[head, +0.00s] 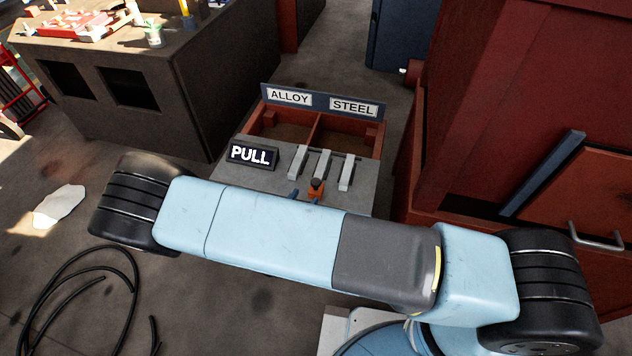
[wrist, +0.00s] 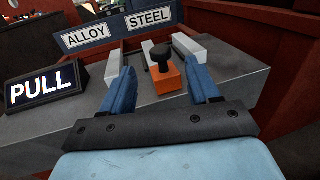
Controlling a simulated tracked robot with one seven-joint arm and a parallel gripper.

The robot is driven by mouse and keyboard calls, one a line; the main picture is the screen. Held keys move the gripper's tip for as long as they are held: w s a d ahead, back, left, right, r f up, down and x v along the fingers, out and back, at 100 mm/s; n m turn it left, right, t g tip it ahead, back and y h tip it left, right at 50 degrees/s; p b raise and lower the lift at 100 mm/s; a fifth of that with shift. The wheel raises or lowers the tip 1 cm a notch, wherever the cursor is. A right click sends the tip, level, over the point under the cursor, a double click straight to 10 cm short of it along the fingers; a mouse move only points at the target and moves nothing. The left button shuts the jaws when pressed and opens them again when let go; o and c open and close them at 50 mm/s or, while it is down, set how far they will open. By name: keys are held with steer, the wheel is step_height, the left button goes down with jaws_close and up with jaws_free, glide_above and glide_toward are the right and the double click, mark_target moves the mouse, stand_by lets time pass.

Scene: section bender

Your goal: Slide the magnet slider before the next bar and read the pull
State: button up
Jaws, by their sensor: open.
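The magnet slider is an orange block with a black knob (head: 316,187); it also shows in the wrist view (wrist: 168,79). It stands on the grey bench top, at the near end of the middle bar (head: 323,164). A left bar (head: 298,159) and a right bar (head: 347,173) lie on either side, all light grey. The display (head: 252,154) reads only "PULL", with no number visible. My gripper (wrist: 162,73) is open, its blue fingers pointing at the slider. In the wrist view the slider appears between the fingertips, with gaps on both sides; I cannot tell whether they reach around it.
Behind the bars is a red two-compartment bin (head: 373,139) with signs "ALLOY" (head: 289,96) on the left and "STEEL" (head: 353,107) on the right. A red cabinet (head: 520,110) stands close on the right. A dark bench (head: 130,80) stands left. Black cable (head: 75,280) lies on the floor.

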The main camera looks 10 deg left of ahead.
mark_target(313, 185)
steer(key=x, duration=0.8)
steer(key=shift+w, duration=0.15)
jaws_close()
stand_by(0.4)
